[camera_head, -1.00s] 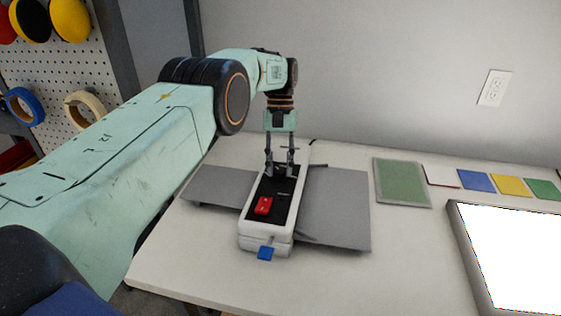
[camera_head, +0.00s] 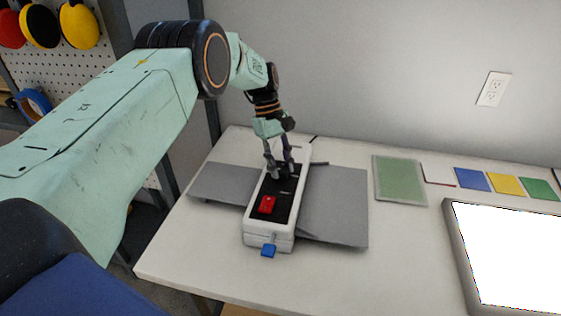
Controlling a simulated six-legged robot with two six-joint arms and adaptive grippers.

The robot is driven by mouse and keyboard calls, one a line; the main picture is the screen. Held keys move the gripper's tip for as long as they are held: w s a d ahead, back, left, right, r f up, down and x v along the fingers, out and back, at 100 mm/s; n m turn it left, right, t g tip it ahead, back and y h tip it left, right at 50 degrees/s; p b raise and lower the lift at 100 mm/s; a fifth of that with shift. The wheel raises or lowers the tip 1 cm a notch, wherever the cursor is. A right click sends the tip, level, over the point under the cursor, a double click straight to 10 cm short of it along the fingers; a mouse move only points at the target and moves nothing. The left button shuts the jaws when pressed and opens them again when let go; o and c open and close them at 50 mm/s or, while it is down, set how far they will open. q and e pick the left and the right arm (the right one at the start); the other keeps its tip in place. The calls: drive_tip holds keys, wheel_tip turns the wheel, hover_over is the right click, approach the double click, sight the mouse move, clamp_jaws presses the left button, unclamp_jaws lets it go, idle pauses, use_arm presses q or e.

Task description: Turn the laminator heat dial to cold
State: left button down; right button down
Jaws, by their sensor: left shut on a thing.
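The laminator (camera_head: 252,225) is a long white machine with a black top panel and grey trays out to both sides, standing on the white table. A red switch (camera_head: 267,205) sits on the near part of its panel, and a blue tab (camera_head: 268,251) sticks out at its near end. My left gripper (camera_head: 279,174) points down onto the far part of the black panel and is shut on the heat dial there. The fingers hide most of the dial, so its setting cannot be read. My right gripper is not in view.
A green mat (camera_head: 400,180) and several coloured cards, among them a blue one (camera_head: 473,181), lie along the back of the table. A bright framed light panel (camera_head: 510,255) is at the right. The table front left of the panel is clear.

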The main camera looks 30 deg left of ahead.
use_arm(q)
drive_tip(key=shift+s+d+f, duration=0.1)
drive_tip(key=shift+s+f, duration=0.1)
drive_tip(key=c, duration=1.4)
unclamp_jaws()
drive_tip(key=o, duration=0.4)
drive_tip(key=shift+w+r, duration=0.1)
drive_tip(key=shift+w+r, duration=0.1)
drive_tip(key=shift+r, duration=0.15)
drive_tip(key=v, duration=1.1)
drive_tip(key=shift+a+r, duration=0.2)
drive_tip(key=shift+a, duration=0.05)
drive_tip(key=shift+r, duration=0.1)
